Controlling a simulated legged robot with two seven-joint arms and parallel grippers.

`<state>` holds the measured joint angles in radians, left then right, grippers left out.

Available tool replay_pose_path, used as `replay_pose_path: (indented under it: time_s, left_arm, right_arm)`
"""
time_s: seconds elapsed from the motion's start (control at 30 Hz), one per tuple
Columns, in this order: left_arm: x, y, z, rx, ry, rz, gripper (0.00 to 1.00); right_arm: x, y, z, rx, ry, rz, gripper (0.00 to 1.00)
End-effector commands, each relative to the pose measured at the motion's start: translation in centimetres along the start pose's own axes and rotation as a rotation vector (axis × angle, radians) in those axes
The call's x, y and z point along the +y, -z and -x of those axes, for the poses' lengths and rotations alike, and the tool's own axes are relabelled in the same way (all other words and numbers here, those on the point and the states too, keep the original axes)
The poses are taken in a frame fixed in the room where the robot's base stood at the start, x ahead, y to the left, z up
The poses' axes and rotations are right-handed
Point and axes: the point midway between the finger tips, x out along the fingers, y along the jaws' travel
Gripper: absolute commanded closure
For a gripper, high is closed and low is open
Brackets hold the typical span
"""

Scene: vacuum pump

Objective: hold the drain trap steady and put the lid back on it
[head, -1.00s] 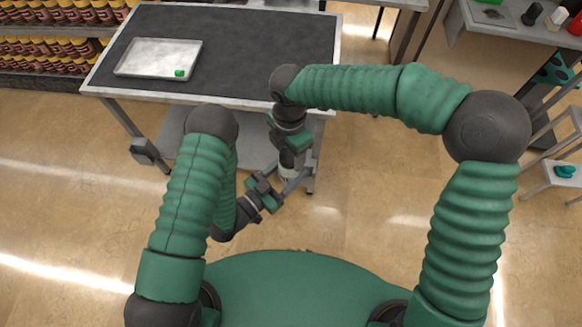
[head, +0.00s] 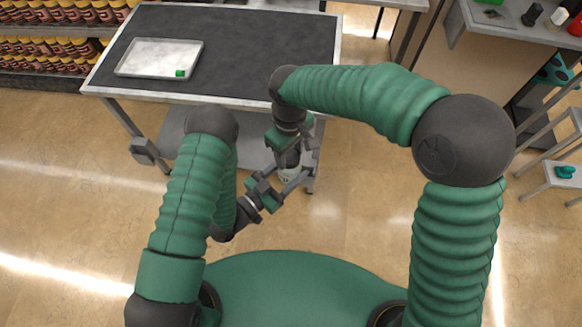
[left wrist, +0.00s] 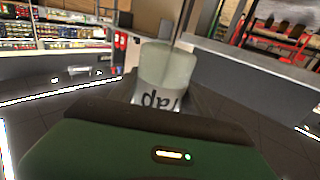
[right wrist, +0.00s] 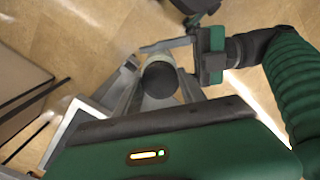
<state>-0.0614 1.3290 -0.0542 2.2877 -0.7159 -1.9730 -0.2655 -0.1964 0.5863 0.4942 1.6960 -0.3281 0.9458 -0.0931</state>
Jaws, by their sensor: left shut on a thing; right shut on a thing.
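The drain trap (head: 289,174) is a pale translucent jar, held in the air near the front right leg of the table. It fills the middle of the left wrist view (left wrist: 167,68), with part of its label upside down in the picture. My left gripper (head: 284,181) is shut on the trap from the side. The dark round lid (right wrist: 160,81) shows between my right gripper's fingers in the right wrist view, over the pale trap body. My right gripper (head: 291,153) points down from above and is shut on the lid. Whether the lid touches the rim cannot be seen.
A table with a dark top (head: 240,45) stands in front, carrying a metal tray (head: 150,58) with a small green block (head: 180,73). Shelves of jars (head: 45,45) are at the back left. A bench (head: 530,25) and a stool (head: 560,178) stand at right.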

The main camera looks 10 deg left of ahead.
Motion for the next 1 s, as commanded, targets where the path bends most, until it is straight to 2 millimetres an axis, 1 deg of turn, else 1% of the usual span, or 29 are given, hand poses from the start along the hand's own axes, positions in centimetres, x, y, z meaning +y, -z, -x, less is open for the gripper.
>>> replay_pose_path:
  time_s: [0.03,0.07,0.2,0.23,0.4,0.67,0.77,0.87,0.97,1.0]
  left_arm:
    - [0.3,0.1,-0.1,0.001,-0.007,0.000,1.00]
    - [0.3,0.1,-0.1,0.001,-0.007,0.000,1.00]
    - [0.3,0.1,-0.1,0.001,-0.008,0.001,1.00]
    - [0.3,0.1,-0.1,0.001,-0.008,0.001,1.00]
    - [0.2,0.1,0.0,0.001,-0.006,0.000,1.00]
    - [0.1,0.1,0.0,0.001,-0.003,0.000,1.00]
    - [0.1,0.1,0.0,0.001,-0.003,0.000,1.00]
    - [0.1,0.1,0.0,0.001,-0.003,0.000,1.00]
    - [0.1,0.1,0.0,0.002,-0.003,0.000,1.00]
    - [0.1,0.1,0.0,0.002,-0.002,0.000,1.00]
  right_arm:
    - [0.0,0.3,0.2,0.011,-0.004,-0.097,1.00]
    - [0.0,0.4,0.1,0.011,-0.003,-0.150,1.00]
    - [0.1,0.4,0.1,0.012,-0.001,-0.135,1.00]
    - [0.1,0.4,0.1,0.012,-0.001,-0.134,0.50]
    - [0.0,0.2,0.1,0.008,-0.001,-0.132,0.28]
    - [0.0,0.1,0.0,0.005,0.000,-0.131,0.27]
    - [0.0,0.2,0.4,0.005,-0.001,-0.131,0.27]
    - [0.1,0.2,1.6,0.006,-0.002,-0.132,0.27]
    - [0.1,0.2,3.7,0.008,-0.002,-0.131,0.27]
    - [0.1,0.3,4.7,0.009,-0.003,-0.131,0.27]
